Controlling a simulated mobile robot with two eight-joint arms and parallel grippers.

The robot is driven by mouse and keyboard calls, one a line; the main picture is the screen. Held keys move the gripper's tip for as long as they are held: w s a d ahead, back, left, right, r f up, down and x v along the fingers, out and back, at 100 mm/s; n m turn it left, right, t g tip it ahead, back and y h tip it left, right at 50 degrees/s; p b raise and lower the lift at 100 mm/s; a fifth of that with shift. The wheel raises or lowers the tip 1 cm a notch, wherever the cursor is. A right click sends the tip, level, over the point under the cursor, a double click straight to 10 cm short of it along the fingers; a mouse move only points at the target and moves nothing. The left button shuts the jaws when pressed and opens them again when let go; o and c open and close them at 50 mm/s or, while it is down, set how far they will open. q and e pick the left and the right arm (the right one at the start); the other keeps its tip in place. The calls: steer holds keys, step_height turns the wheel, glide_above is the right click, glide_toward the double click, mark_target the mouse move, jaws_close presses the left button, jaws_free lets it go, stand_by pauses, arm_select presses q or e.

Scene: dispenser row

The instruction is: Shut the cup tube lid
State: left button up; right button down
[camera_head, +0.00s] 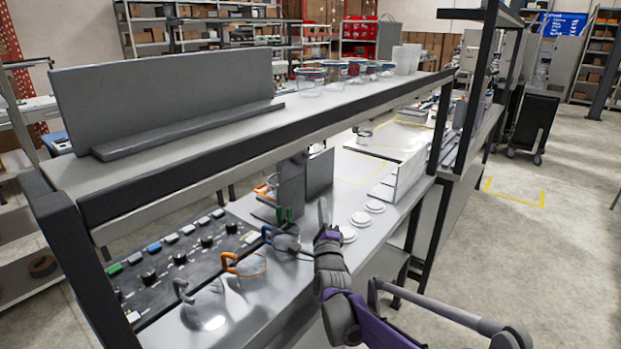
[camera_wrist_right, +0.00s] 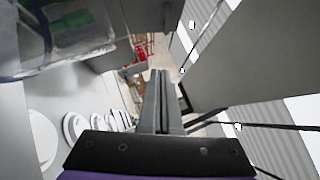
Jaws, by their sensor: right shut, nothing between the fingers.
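My right gripper (camera_head: 323,212) is shut and empty, pointing up above the lower counter's front edge, beside the row of clear rounded vessels with handles. Its closed fingers also show in the right wrist view (camera_wrist_right: 161,100). The nearest vessel has a blue handle and a dark round top (camera_head: 285,241), just left of the gripper; whether they touch is unclear. An orange-handled vessel (camera_head: 246,264) and a grey-handled one (camera_head: 203,305) stand farther left. I cannot tell which part is the cup tube lid, or whether it is open. My left gripper is out of view.
White round discs (camera_head: 360,219) lie along the counter right of my gripper. Upright grey panels (camera_head: 291,184) stand behind it. A black control panel (camera_head: 180,257) lies at left.

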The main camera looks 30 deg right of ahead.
steer(key=w+d+r, duration=0.1)
steer(key=w+r, duration=0.1)
steer(key=w, duration=0.3)
steer(key=w+d+r+p, duration=0.1)
steer(key=w+r, duration=0.2)
steer(key=w, duration=0.3)
steer(key=shift+r, duration=0.25)
steer(key=shift+s+d+r+p, duration=0.1)
steer(key=shift+p, duration=0.2)
